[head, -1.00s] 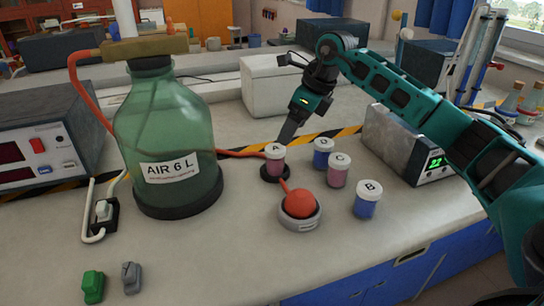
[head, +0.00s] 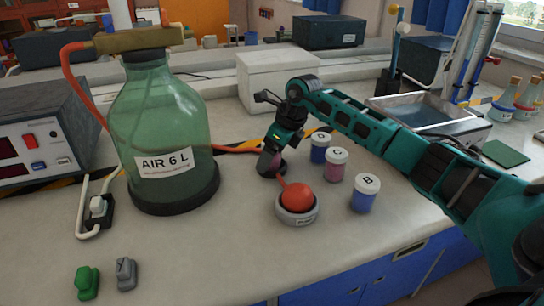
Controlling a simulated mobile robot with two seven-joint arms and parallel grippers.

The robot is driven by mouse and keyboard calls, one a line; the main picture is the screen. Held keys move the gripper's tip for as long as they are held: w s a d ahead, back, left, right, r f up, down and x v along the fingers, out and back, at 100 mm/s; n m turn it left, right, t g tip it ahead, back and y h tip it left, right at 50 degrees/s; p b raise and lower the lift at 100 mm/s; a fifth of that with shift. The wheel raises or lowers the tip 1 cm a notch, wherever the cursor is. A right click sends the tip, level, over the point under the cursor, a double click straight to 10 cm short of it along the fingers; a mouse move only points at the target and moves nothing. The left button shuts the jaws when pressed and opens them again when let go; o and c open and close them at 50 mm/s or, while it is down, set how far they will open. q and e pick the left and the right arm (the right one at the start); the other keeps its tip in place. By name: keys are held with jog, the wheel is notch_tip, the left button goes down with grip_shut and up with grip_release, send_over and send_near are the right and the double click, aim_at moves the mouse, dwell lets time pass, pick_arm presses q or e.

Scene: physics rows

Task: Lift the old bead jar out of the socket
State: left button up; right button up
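The jar in the socket, with pink contents (head: 264,163), stands in a dark round socket (head: 280,171) right of the big green bottle. Its lid and label are hidden behind my gripper. My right gripper (head: 271,156), on the arm from the right, points down at this jar, its fingers overlapping the jar's upper part. I cannot tell whether the fingers are closed on it. Loose jars D (head: 320,148), C (head: 335,166) and B (head: 364,194), with white lids, stand upright on the bench to the right. My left gripper is not in view.
The green bottle marked AIR 6 L (head: 162,130) stands close left of the socket. A red bulb in a grey base (head: 297,200) sits in front of it, with a red tube nearby. A metal-topped device (head: 430,108) is behind my arm.

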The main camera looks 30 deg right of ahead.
jog(key=shift+r, duration=0.1)
jog(key=c, duration=1.1)
